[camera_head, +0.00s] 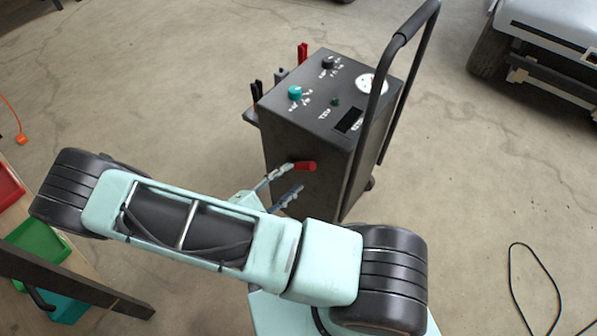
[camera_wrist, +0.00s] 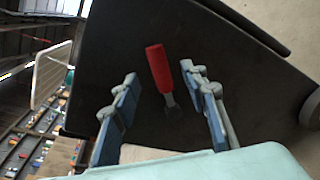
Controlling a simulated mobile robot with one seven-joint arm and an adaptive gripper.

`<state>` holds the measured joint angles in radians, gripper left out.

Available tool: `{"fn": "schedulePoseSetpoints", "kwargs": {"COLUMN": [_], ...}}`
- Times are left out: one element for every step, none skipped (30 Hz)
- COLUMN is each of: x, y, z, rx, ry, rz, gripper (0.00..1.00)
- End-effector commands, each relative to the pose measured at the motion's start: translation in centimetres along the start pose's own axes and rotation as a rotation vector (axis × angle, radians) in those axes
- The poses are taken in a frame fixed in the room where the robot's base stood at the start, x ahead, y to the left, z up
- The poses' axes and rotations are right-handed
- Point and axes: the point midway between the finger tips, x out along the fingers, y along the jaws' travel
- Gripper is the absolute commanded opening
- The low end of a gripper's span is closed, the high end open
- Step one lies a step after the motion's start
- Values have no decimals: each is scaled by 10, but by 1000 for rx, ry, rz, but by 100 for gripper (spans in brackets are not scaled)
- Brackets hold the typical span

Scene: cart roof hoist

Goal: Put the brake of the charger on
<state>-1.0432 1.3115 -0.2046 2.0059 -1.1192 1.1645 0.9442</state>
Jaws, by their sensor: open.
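The charger (camera_head: 310,120) is a dark box on wheels with knobs and a gauge on its sloped top. Its brake appears to be the red-handled lever (camera_head: 305,166) on the side facing my arm. In the wrist view the red lever (camera_wrist: 158,68) stands slightly tilted against the dark panel (camera_wrist: 215,60), with a grey stem below the red grip. My gripper (camera_head: 294,178) is open at this side of the charger. In the wrist view my gripper's fingers (camera_wrist: 159,76) lie left and right of the lever, with gaps on both sides. Contact is not visible.
The charger's black push handle (camera_head: 385,75) rises at its right. Clamps (camera_head: 303,53) stand at its back left. Red and green bins (camera_head: 38,240) are at the lower left. A cable (camera_head: 535,265) lies on the floor at right. A vehicle (camera_head: 545,40) stands at the upper right.

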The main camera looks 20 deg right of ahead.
Motion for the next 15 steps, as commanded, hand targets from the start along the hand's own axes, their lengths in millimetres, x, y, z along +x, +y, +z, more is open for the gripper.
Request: {"fn": "schedulePoseSetpoints", "kwargs": {"x": [-13, -19, -27, -33, -39, -45, -50, -54, -59, -62, -64, -67, -68, -69, -70], "y": [1, 0, 0, 0, 0, 0, 0, 0, 0, 0, 0, 0, 0, 0, 0], "z": [-1, -1, -1, -1, -1, -1, -1, -1, -1, -1, -1, 0, 0, 0, 0], "rx": [1, 1, 2, 2, 2, 1, 1, 2, 2, 2, 2, 1, 1, 1, 0], "ry": [5, 5, 4, 4, 4, 4, 3, 2, 3, 3, 2, 1, 0, 0, 0], "rz": [1, 0, 1, 1, 0, 0, 0, 0, 0, 0, 0, -1, -1, -1, -1], "gripper": [40, 40, 40, 40, 40, 40, 40, 40, 40, 40, 40, 40, 40, 40, 40]}}
